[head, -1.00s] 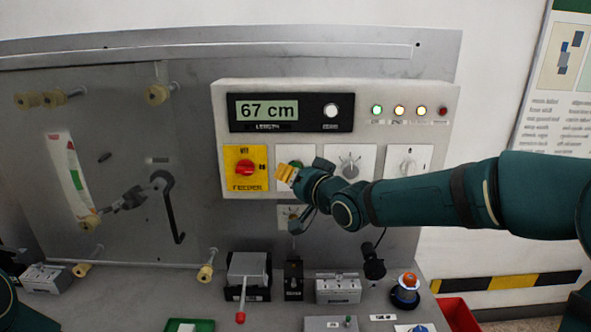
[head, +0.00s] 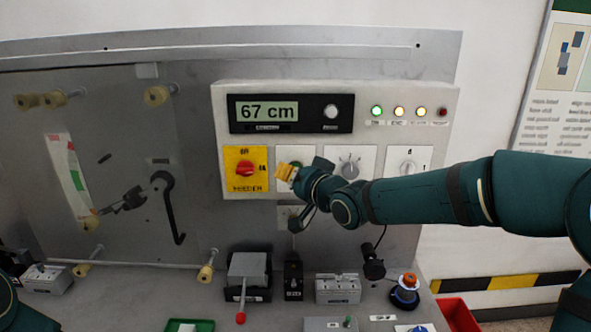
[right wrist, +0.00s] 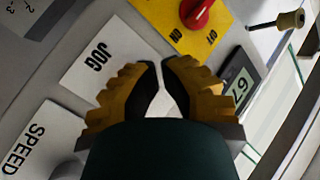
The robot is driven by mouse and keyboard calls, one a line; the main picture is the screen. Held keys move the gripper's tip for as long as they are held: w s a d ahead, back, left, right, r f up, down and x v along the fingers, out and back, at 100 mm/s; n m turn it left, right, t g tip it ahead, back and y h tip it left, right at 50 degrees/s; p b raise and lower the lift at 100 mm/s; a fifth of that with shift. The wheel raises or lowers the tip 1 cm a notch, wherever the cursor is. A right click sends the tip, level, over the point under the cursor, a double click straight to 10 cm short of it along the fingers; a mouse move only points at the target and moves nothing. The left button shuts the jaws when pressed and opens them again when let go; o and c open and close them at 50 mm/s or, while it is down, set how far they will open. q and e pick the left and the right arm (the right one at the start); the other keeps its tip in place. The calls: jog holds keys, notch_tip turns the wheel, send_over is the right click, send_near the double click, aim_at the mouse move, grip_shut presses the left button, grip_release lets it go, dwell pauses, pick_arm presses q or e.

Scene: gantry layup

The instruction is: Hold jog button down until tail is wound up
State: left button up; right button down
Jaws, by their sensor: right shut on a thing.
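The jog plate (right wrist: 112,62), a white label reading JOG, shows in the right wrist view. My right gripper (right wrist: 161,70) has its yellow ridged fingers over this plate, closed on the jog button, which they hide. In the head view my right gripper (head: 287,173) is at the second plate of the white control box (head: 405,105). The length display (head: 267,113) reads 67 cm. A small pale piece (head: 147,71), perhaps the tail, shows just above a cream roller (head: 157,95). My left gripper is out of view.
A red knob on a yellow plate (head: 246,184) is just left of my right gripper; another knob (head: 349,167) is to its right. A black crank (head: 168,205) is on the grey panel. A red-tipped lever (head: 240,318) and small boxes stand on the ledge below.

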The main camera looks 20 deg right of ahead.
jog(key=shift+w+d, duration=0.1)
jog(key=shift+w, duration=0.35)
dwell(0.8)
jog(key=shift+s, duration=0.1)
dwell(5.1)
jog(key=shift+s+a, duration=0.25)
jog(key=shift+s, duration=0.5)
jog(key=shift+s+a+b, duration=0.2)
jog(key=shift+s+b, duration=0.1)
jog(key=shift+s, duration=0.5)
jog(key=shift+s+a+b, duration=0.25)
jog(key=shift+s+b, duration=0.05)
jog(key=shift+s, duration=0.5)
jog(key=shift+s+a+b, duration=0.2)
jog(key=shift+s+b, duration=0.1)
jog(key=shift+s, duration=0.5)
